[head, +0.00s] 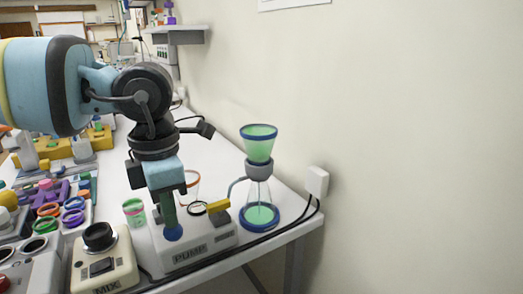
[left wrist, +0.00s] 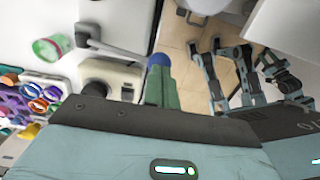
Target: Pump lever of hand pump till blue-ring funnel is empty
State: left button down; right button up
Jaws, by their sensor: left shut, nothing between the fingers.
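The blue-ring funnel (head: 259,147) stands on top of a clear flask (head: 259,190) near the table's back edge and holds green liquid. The flask has a blue ring at its base, with green inside. The hand pump (head: 190,256) is a white box marked PUMP, with a yellow part (head: 220,214) on top. My left gripper (head: 169,217) is shut and empty, pointing down over the pump. A blue round end (head: 173,233) shows at its fingertips, likely the lever's knob; I cannot tell whether they touch. The fingers also show in the left wrist view (left wrist: 162,88).
A MIX box (head: 103,262) with a black knob stands left of the pump. A cup with green liquid (head: 134,212) stands behind it. Coloured rings (head: 72,210) crowd the left. A wall socket (head: 317,181) with black cables is at the right table edge.

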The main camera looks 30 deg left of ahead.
pick_arm(q)
jog(key=shift+f, duration=0.15)
pick_arm(e)
jog(key=shift+s+f, duration=0.1)
jog(key=shift+f, duration=0.05)
pick_arm(q)
jog(key=shift+s+d+f+b, duration=0.1)
jog(key=shift+d+f+b, duration=0.05)
jog(key=shift+f+b, duration=0.5)
pick_arm(e)
jog(key=shift+s+f, duration=0.1)
jog(key=shift+f, duration=0.5)
pick_arm(q)
jog(key=shift+f, duration=0.1)
